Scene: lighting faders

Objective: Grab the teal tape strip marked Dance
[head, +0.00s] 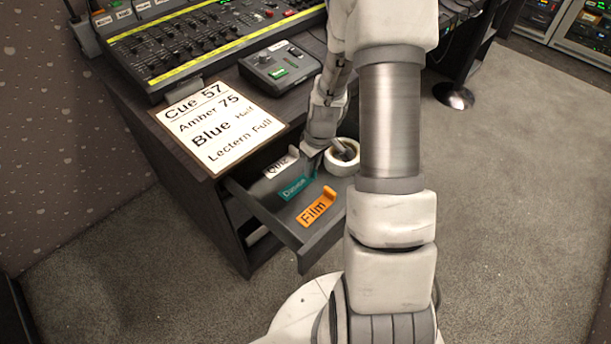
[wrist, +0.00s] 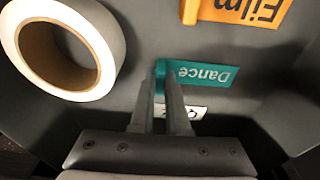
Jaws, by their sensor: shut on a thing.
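The teal tape strip marked Dance (head: 293,188) lies in the open drawer (head: 262,213), between the white and orange strips. In the wrist view the teal strip (wrist: 205,75) appears upside down, with its left end between my fingertips. My gripper (wrist: 164,72) is shut on that end of the strip. In the head view my gripper (head: 315,172) reaches down into the drawer at the strip's right end, and its fingertips are hard to make out there.
An orange Film strip (head: 317,207) lies nearer the drawer front, and a white Quiz strip (head: 280,166) lies behind. A tape roll (head: 341,168) sits on the drawer's right side. A cue sheet (head: 219,124), small control box (head: 279,68) and fader console (head: 190,45) stand on the desk above.

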